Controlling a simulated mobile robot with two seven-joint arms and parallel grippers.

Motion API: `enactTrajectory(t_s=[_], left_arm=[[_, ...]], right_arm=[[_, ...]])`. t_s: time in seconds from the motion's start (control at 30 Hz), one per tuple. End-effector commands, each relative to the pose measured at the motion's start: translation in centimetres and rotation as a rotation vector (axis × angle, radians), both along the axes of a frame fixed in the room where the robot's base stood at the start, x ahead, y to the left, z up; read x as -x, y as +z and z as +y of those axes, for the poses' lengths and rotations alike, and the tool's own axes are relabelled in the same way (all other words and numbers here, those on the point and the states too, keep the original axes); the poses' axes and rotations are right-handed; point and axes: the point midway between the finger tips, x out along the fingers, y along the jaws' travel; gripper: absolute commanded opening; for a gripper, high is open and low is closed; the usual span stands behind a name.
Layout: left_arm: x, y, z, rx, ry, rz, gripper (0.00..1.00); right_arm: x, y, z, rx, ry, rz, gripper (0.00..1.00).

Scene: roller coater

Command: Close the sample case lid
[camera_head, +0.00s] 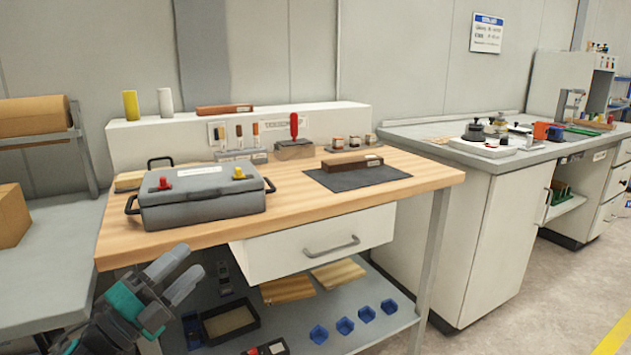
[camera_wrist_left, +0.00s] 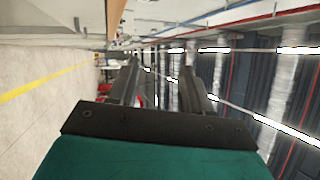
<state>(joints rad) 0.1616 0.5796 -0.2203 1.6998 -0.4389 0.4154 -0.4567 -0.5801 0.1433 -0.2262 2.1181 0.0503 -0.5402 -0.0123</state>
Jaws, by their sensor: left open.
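The grey sample case (camera_head: 205,207) sits on the left part of the wooden workbench. Its lid (camera_head: 200,180) lies across the top, with a red knob-like part (camera_head: 163,184) at left and a yellow one (camera_head: 238,174) at right. I cannot tell whether the lid is fully shut. Dark handles stick out at the case's sides. My left gripper (camera_head: 177,274) is open and empty, below and in front of the case, short of the bench's front edge. In the left wrist view the two open fingers (camera_wrist_left: 158,85) show with nothing between them. My right gripper is not in view.
A white drawer (camera_head: 315,245) under the worktop stands out a little. A brown block lies on a dark mat (camera_head: 350,180) to the right. Tools and small jars stand behind the case. A lower shelf (camera_head: 385,335) holds trays and blue cups.

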Motion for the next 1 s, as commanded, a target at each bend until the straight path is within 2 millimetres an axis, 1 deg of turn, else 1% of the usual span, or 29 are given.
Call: enactTrajectory(t_s=[0.03,0.07,0.1,0.17,0.2,0.27,0.3,0.37,0.4,0.47,0.5,0.57,0.6,0.63,0.67,0.7,0.87,0.97,1.0], left_arm=[[1.2,-4.1,-0.9,0.133,0.024,0.134,0.49],[1.8,-5.9,-1.2,0.206,0.043,0.212,0.49],[2.8,-8.4,-1.7,0.305,0.071,0.318,0.49],[4.5,-12.3,-2.3,0.449,0.116,0.480,0.49],[5.8,-14.7,-2.7,0.543,0.147,0.585,0.49],[7.9,-18.1,-3.4,0.673,0.194,0.736,0.49],[9.4,-20.1,-3.9,0.751,0.226,0.830,0.49],[11.7,-22.7,-4.6,0.855,0.270,0.957,0.49],[13.2,-24.3,-5.1,0.919,0.301,1.037,0.49],[15.4,-26.3,-5.8,1.008,0.343,1.148,0.49],[17.0,-27.6,-6.3,1.064,0.372,1.220,0.49],[19.3,-29.2,-7.1,1.145,0.415,1.324,0.49],[20.9,-30.2,-7.7,1.198,0.445,1.392,0.49],[21.6,-30.0,-7.9,1.222,0.460,1.422,0.49],[21.1,-28.3,-7.5,1.210,0.458,1.404,0.49],[21.0,-27.5,-7.3,1.205,0.460,1.397,0.49],[21.3,-25.0,-6.6,1.197,0.477,1.385,0.49],[21.5,-23.1,-6.1,1.195,0.489,1.377,0.49],[21.7,-22.2,-5.9,1.194,0.495,1.373,0.49]], right_arm=[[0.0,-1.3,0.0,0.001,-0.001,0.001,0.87],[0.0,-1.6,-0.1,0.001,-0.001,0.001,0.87],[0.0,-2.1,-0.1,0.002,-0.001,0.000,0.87],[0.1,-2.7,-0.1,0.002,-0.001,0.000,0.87],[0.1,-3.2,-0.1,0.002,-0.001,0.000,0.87],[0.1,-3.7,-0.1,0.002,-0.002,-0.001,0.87],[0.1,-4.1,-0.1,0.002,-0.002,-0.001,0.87],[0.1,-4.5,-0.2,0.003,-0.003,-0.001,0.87],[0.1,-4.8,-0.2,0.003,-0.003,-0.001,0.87],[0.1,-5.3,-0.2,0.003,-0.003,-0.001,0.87],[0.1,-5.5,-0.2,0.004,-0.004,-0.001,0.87],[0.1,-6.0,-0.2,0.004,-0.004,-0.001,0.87],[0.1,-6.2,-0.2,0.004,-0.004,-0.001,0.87],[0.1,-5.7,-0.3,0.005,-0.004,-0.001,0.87],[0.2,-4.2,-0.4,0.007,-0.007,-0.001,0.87],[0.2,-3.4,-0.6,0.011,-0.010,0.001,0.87],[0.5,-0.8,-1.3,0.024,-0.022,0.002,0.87],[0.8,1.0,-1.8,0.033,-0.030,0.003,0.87],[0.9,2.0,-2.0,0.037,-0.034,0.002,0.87]])
